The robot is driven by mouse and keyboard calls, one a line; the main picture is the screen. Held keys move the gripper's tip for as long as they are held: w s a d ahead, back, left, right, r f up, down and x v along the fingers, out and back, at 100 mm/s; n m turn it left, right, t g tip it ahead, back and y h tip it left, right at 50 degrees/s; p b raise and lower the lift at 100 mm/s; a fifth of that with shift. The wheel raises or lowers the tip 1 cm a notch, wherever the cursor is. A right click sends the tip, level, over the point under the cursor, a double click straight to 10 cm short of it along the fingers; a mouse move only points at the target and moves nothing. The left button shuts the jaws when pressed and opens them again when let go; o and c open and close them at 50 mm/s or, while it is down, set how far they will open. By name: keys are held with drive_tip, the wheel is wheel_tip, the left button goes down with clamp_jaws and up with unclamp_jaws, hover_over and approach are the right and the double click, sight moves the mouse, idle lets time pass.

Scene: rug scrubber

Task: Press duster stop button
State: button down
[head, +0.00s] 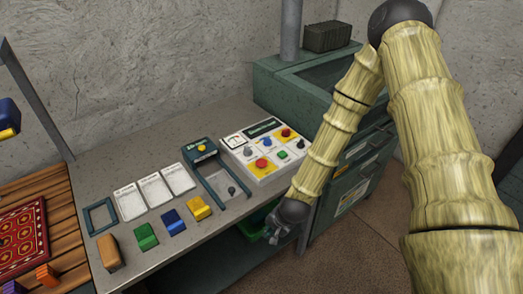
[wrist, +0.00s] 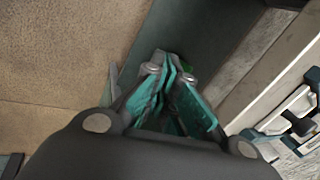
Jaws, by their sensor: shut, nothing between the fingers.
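A white control panel (head: 248,172) lies on the grey bench in the head view, with a dial and several coloured buttons and knobs. A red button (head: 262,163) sits on a yellow patch at its front left, and another red button (head: 286,132) on yellow at its back right. The labels are too small to read, so I cannot tell which is the duster stop. My gripper (head: 277,237) is below and in front of the panel, off the bench's front edge, touching no button. In the wrist view its teal fingers (wrist: 176,92) are together and empty.
A grey-blue framed device (head: 202,147) stands left of the panel. White cards (head: 153,188) and yellow, blue, green and tan blocks (head: 171,222) lie further left, beside a red patterned rug (head: 20,235). A green cabinet (head: 350,185) stands at right. A green bin is under the bench.

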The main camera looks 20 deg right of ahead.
sight(260, 163)
drive_tip(key=w+r+m, duration=0.2)
drive_tip(key=w+r, duration=0.2)
drive_tip(key=w+r+m+t+y, duration=0.1)
drive_tip(key=w+r+m, duration=0.1)
drive_tip(key=w+r, duration=0.3)
drive_tip(key=w+r+m+t+p, duration=0.1)
drive_tip(key=w+r, duration=0.3)
drive_tip(key=w, duration=0.1)
drive_tip(key=shift+d+r+m+y, duration=0.3)
drive_tip(key=shift+d+r+m, duration=0.1)
drive_tip(key=w+d+r+m+t+y, duration=0.1)
drive_tip(key=w+d+r+m+t, duration=0.1)
drive_tip(key=w+r, duration=0.6)
wheel_tip(260, 163, up, 3)
drive_tip(key=shift+f+m, duration=0.1)
drive_tip(key=shift+m, duration=0.8)
drive_tip(key=shift+s+f, duration=0.1)
drive_tip(key=shift+f+b, duration=3.2)
drive_tip(key=shift+f, duration=1.1)
drive_tip(key=shift+f, duration=0.15)
drive_tip(key=shift+f+b, duration=0.3)
drive_tip(key=shift+b, duration=0.1)
